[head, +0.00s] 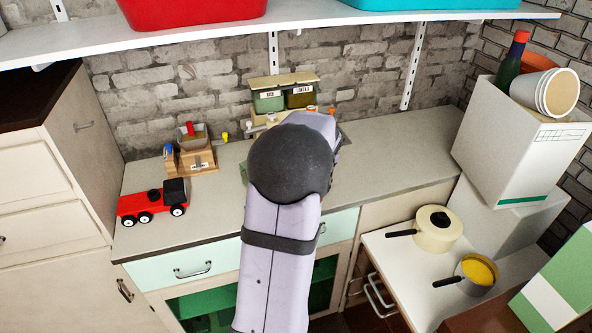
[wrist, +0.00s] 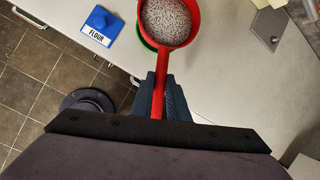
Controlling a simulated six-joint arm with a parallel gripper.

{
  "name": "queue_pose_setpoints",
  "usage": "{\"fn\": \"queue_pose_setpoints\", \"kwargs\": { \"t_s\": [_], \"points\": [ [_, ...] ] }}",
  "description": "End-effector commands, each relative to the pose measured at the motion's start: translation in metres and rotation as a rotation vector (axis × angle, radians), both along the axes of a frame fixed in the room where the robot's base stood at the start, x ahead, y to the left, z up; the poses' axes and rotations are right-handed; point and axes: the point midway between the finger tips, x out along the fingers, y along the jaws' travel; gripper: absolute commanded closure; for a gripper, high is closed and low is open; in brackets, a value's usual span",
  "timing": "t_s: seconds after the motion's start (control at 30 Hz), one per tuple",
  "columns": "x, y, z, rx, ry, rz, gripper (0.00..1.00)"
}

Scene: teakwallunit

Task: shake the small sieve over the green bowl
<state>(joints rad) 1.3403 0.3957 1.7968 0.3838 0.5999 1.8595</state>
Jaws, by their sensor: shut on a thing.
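The small sieve (wrist: 170,22) is red with a round grey mesh and shows at the top of the wrist view. My gripper (wrist: 161,80) is shut on its red handle. The green bowl (wrist: 147,43) shows only as a thin green edge at the lower left of the sieve, which hides the rest. The sieve is over at least part of the bowl; I cannot tell the height between them. In the head view a bit of green (head: 243,172), likely the bowl, shows left of my arm, which hides my gripper and the sieve.
A blue box marked FLOUR (wrist: 100,25) is left of the sieve on the counter. A red toy truck (head: 153,202) stands at the counter's left end. A small shelf with rice and lentils tins (head: 284,98) is at the back wall. The counter's right part is clear.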

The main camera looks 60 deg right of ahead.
Motion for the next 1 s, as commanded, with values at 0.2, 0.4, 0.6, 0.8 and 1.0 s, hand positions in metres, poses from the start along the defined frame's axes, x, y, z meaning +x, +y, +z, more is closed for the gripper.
{"fn": "queue_pose_setpoints", "kwargs": {
  "t_s": [0.2,0.4,0.6,0.8,1.0],
  "points": [
    [0.000,0.009,0.001,-0.001,-0.001,0.000,1.00],
    [0.000,0.019,0.001,-0.001,-0.001,0.000,1.00],
    [0.000,0.017,0.001,-0.001,-0.001,-0.001,1.00],
    [0.000,0.001,0.003,-0.001,0.000,-0.001,1.00],
    [0.000,-0.015,0.002,-0.001,0.000,-0.001,1.00]
  ]
}}
